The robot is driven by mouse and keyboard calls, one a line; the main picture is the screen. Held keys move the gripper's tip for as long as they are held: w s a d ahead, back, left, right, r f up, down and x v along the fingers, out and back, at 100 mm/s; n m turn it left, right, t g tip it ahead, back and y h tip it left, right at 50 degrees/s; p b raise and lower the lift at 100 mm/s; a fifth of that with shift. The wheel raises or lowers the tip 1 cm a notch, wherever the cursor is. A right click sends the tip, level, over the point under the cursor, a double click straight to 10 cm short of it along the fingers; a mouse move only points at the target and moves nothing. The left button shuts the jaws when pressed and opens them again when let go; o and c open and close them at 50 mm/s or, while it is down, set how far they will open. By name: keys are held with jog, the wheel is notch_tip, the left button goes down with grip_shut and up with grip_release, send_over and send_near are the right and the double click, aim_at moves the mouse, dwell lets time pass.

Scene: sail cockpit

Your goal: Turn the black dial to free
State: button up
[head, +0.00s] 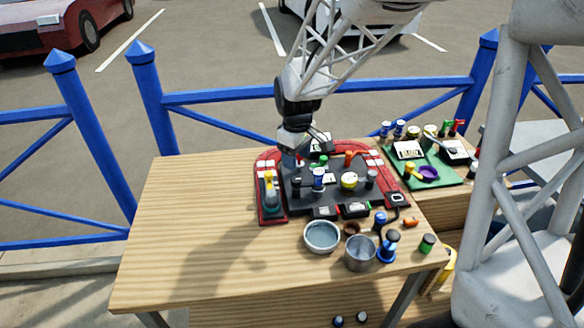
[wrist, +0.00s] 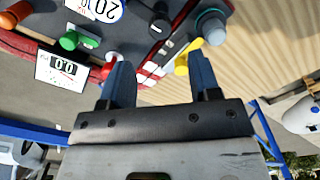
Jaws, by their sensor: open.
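The red and black cockpit board (head: 274,214) lies on the wooden table, with several knobs and posts on its dark panel. A black knob (wrist: 162,22) with a pale band shows near the top middle of the wrist view; I cannot tell for certain that it is the black dial, and no "free" mark is readable. My gripper (head: 298,152) hangs over the board's far left part and hides some of it. In the wrist view my gripper's blue fingers (wrist: 160,70) are spread apart with nothing held between them.
The wrist view shows a green knob (wrist: 70,40), a yellow lever (wrist: 182,66) and a grey-topped post (wrist: 211,24). A pale bowl (head: 321,237) and a metal cup (head: 361,253) stand in front of the board. A green board (head: 440,178) lies right. The table's left is clear.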

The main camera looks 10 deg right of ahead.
aim_at(296, 179)
jog(key=shift+f, duration=0.1)
jog(key=shift+f, duration=3.8)
jog(key=c, duration=0.9)
jog(key=shift+m, duration=0.5)
jog(key=m, duration=1.1)
jog(key=shift+r, duration=0.1)
